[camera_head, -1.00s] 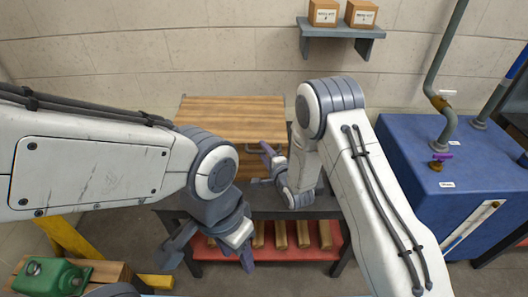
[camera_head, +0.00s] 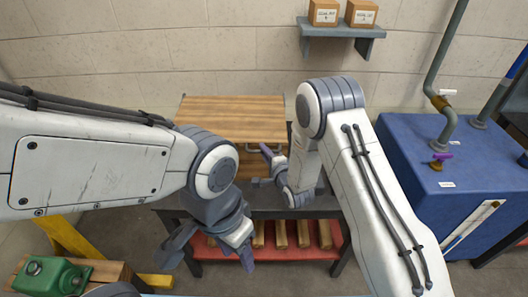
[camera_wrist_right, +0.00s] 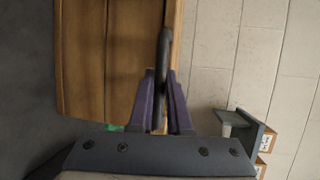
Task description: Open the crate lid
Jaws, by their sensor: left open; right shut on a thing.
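The wooden crate (camera_head: 251,168) stands on the grey workbench, its plank lid (camera_head: 230,112) facing up in the head view. A dark handle bar is at the lid's front edge. My right gripper (camera_head: 268,163) is at this handle. In the right wrist view, the handle (camera_wrist_right: 164,55) runs between the two purple fingers of my right gripper (camera_wrist_right: 160,100), which is shut on it. The lid looks down on the crate; any gap under it is hard to tell. My left gripper (camera_head: 208,258) is open and empty, low in front of the bench, apart from the crate.
The grey workbench (camera_head: 330,203) has a red lower shelf (camera_head: 290,253) with several wooden bars. A blue tank (camera_head: 430,165) with pipes stands right. A green can (camera_head: 50,277) is at lower left. A wall shelf (camera_head: 340,32) holds two boxes.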

